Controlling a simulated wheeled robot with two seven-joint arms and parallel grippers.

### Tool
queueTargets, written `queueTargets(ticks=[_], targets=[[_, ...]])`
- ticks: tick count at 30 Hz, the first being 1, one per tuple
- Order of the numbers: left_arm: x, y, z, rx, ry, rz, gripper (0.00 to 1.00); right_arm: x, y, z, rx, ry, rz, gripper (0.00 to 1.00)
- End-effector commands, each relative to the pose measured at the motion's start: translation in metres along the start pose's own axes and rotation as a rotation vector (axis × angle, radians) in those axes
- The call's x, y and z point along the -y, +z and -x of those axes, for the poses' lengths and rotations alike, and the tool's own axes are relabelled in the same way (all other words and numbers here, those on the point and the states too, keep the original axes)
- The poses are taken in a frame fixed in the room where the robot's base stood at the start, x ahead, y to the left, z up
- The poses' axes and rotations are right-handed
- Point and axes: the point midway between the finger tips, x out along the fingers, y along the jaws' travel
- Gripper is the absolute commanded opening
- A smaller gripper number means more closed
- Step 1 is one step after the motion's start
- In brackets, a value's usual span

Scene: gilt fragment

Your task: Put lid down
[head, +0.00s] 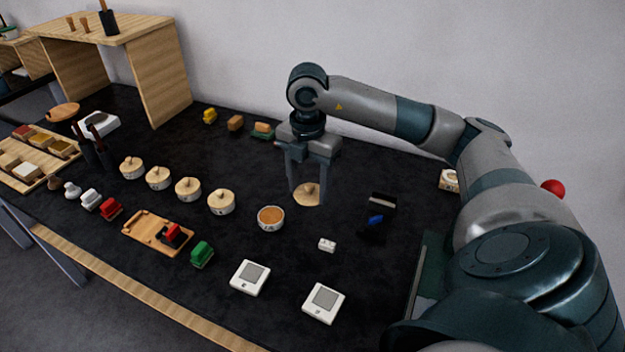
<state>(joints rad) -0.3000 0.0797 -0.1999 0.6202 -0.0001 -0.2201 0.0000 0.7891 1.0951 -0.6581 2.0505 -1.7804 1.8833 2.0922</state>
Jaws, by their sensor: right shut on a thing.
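My right gripper (308,190) points straight down right of the middle of the black table. It is shut on a light wooden lid (307,199), a round disc with a small knob, held by the knob. I cannot tell whether the lid touches the table. An open round pot (270,217) with orange-brown contents stands just left of and nearer than the lid. Several similar pots with knobbed lids, such as this one (221,203), stand in a row to the left. My left gripper is not in view.
Two white square devices (249,277) lie at the front. A small white block (327,245) and dark and blue items (375,224) lie right of the open pot. A wooden tray (150,229) and small toy-like blocks are at left.

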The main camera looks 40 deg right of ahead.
Motion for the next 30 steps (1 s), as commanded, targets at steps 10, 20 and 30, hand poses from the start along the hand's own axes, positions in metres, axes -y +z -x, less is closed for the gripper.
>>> queueTargets(ticks=[10,20,30], targets=[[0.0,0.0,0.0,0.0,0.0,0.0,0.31,-0.006,-0.026,-0.005,-0.009,-0.003,0.498,0.34],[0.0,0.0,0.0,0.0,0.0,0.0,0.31,-0.01,-0.049,-0.008,-0.015,-0.001,0.953,0.34],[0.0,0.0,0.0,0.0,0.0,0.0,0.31,-0.014,-0.076,-0.011,-0.021,0.003,1.504,0.34]])
